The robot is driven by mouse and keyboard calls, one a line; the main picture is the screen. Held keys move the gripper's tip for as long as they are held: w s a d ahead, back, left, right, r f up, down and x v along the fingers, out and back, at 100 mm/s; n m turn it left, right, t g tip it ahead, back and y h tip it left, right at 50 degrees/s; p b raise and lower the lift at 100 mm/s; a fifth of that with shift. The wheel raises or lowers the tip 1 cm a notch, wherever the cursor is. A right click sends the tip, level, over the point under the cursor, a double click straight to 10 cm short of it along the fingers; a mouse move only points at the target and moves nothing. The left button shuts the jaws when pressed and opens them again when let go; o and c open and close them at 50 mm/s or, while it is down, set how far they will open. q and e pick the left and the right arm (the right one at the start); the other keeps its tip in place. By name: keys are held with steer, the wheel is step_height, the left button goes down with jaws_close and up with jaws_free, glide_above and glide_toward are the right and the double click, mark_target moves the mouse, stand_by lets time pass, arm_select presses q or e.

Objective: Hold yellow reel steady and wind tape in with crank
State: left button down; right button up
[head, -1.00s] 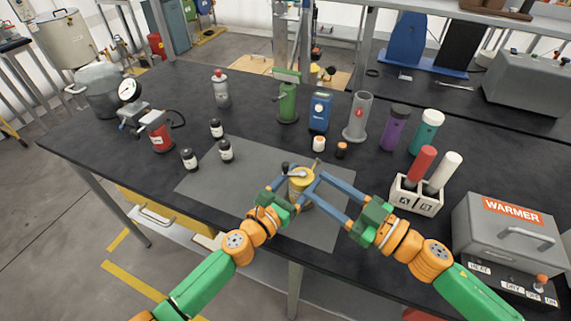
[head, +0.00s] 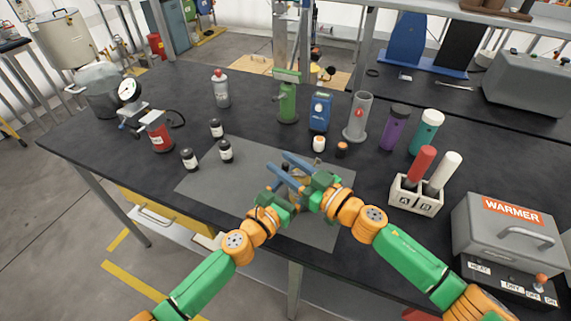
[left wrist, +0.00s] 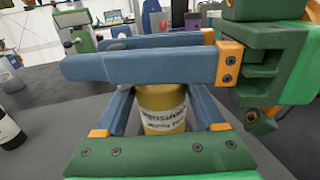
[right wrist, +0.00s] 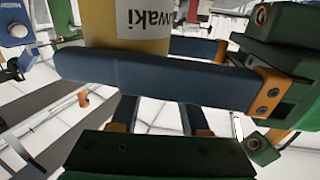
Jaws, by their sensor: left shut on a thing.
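The yellow reel (left wrist: 162,108) stands upright with a white printed label in the left wrist view. It also shows at the top of the right wrist view (right wrist: 97,22). My left gripper (left wrist: 160,98) has its blue fingers closed on both sides of the reel. My right gripper (head: 276,159) is above the reel, its two parallel fingers apart and pointing to the far left. The fingers cover most of the reel in the head view. A grey crank knob (left wrist: 117,45) shows between the right fingers in the left wrist view; I cannot tell whether they touch it.
The reel is on a grey mat (head: 207,182). Black-capped bottles (head: 226,151) stand at its left, small jars (head: 319,143) behind it. A white holder (head: 415,198) with red and white tubes and a warmer box (head: 510,235) are at the right.

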jaws_close()
steer(key=m+t+h, duration=0.1)
steer(key=w+m+t+h, duration=0.1)
steer(key=m+t+h, duration=0.1)
steer(key=shift+a, duration=0.1)
steer(key=m+h, duration=0.1)
steer(key=t+h, duration=0.1)
steer(key=shift+w+m+t+h, duration=0.3)
steer(key=shift+w+m+h, duration=0.05)
steer(key=shift+m+h, duration=0.05)
steer(key=shift+o, duration=1.1)
jaws_free()
steer(key=shift+d, duration=0.2)
steer(key=v, duration=1.2)
